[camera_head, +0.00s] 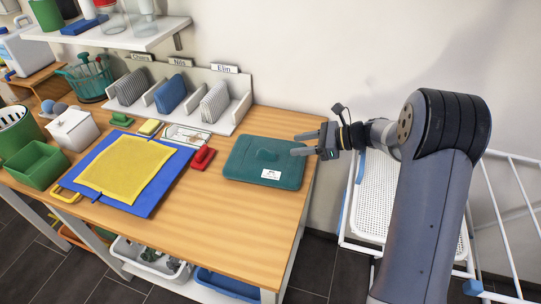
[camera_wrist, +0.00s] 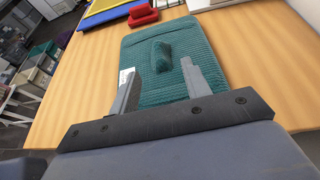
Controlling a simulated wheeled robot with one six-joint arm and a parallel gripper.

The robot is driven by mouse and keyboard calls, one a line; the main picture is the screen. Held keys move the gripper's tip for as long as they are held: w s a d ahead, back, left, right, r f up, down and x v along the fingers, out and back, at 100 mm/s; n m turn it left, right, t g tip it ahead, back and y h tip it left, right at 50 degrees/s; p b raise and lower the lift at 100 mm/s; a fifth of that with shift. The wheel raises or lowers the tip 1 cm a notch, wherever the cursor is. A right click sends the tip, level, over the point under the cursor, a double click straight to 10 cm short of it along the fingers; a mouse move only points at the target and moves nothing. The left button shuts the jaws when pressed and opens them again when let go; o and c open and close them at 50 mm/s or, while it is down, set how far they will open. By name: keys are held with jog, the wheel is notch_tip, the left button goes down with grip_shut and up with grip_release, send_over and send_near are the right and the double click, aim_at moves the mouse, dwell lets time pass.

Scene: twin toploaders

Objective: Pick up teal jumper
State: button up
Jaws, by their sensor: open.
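The teal jumper (camera_head: 248,170) lies folded flat near the right end of the wooden table, with a raised ridge on top and a white label at its front edge. In the wrist view the ribbed teal jumper (camera_wrist: 185,45) lies beyond the fingers, its ridge (camera_wrist: 161,56) roughly in line with the gap between them. My gripper (camera_head: 300,144) is open and empty at the jumper's right side. In the wrist view my gripper (camera_wrist: 160,82) has its two fingers apart, overlapping the jumper's near part. I cannot tell whether they touch it.
A red clip-like object (camera_head: 202,158) sits left of the jumper. A yellow cloth (camera_head: 126,168) lies on a blue board (camera_head: 150,204). A divided rack (camera_head: 232,108) with folded cloths stands behind. A white drying rack (camera_head: 376,196) stands right of the table. The table's front right is clear.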

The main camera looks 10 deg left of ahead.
aim_at(267, 150)
jog(key=x, duration=0.3)
jog(key=shift+a, duration=0.15)
jog(key=x, duration=0.1)
jog(key=p+x, duration=0.1)
jog(key=x, duration=0.1)
jog(key=p+x, duration=0.1)
jog(key=shift+s+a, duration=0.3)
jog(key=shift+a, duration=0.05)
jog(key=shift+a+f, duration=0.25)
jog(key=shift+a, duration=0.1)
jog(key=shift+c, duration=0.5)
grip_shut()
